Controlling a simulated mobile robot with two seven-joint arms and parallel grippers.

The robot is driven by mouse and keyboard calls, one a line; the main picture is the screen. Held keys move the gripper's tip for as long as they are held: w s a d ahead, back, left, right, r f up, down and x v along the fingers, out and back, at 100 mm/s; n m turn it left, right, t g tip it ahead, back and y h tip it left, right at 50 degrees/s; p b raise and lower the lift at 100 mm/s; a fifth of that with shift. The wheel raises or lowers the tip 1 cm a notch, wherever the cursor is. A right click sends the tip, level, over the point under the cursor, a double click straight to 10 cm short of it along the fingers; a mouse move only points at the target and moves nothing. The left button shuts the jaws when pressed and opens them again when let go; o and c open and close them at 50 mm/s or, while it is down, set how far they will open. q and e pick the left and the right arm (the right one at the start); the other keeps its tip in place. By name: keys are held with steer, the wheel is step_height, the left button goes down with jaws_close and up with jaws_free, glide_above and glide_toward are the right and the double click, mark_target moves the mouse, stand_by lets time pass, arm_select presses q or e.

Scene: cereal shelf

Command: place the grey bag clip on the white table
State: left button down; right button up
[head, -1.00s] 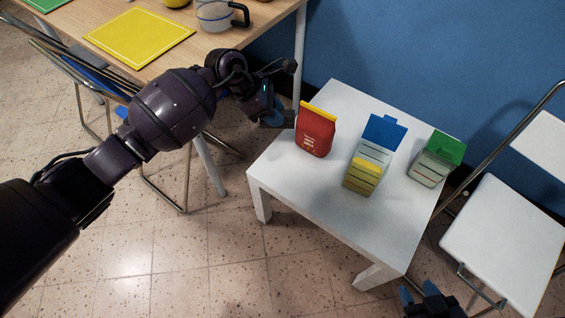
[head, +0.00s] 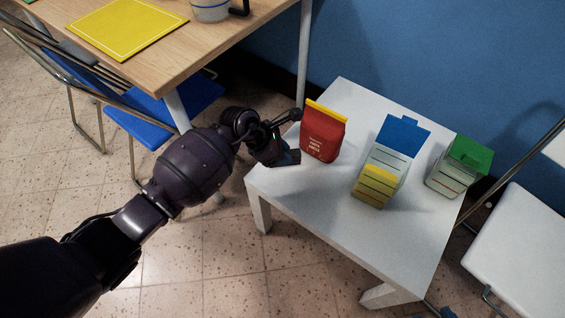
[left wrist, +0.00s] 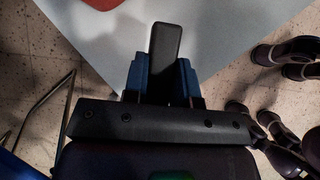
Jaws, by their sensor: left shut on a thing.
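My left gripper (head: 292,157) is at the left edge of the white table (head: 318,212), beside the red bag. In the left wrist view, its blue fingers (left wrist: 162,78) are shut on the grey bag clip (left wrist: 165,48), a dark narrow bar that points away from the gripper. The white table top (left wrist: 215,30) lies beyond and below the clip in that view. The clip cannot be made out in the head view. Only a small part of my right gripper (head: 436,309) shows at the bottom edge of the head view, so its jaws cannot be judged.
A red bag (head: 322,135) with a yellow top edge stands on the white table near my left gripper. The table's front part is clear. A wooden table (head: 215,50) stands at upper left.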

arm_select(q)
steer(key=shift+f, duration=0.6)
step_height(320, 180, down, 4)
steer(key=shift+s+f+b, duration=0.1)
steer(key=shift+b, duration=0.8)
steer(key=shift+f, duration=0.15)
steer(key=shift+r, duration=0.2)
arm_select(e)
steer(key=shift+s+d+f+m+t, duration=0.1)
steer(key=shift+d+f+m+t, duration=0.1)
steer(key=shift+d+m+t, duration=0.15)
arm_select(q)
steer(key=shift+f, duration=0.1)
arm_select(e)
steer(key=shift+a, duration=0.1)
arm_select(q)
steer(key=c, duration=0.9)
jaws_free()
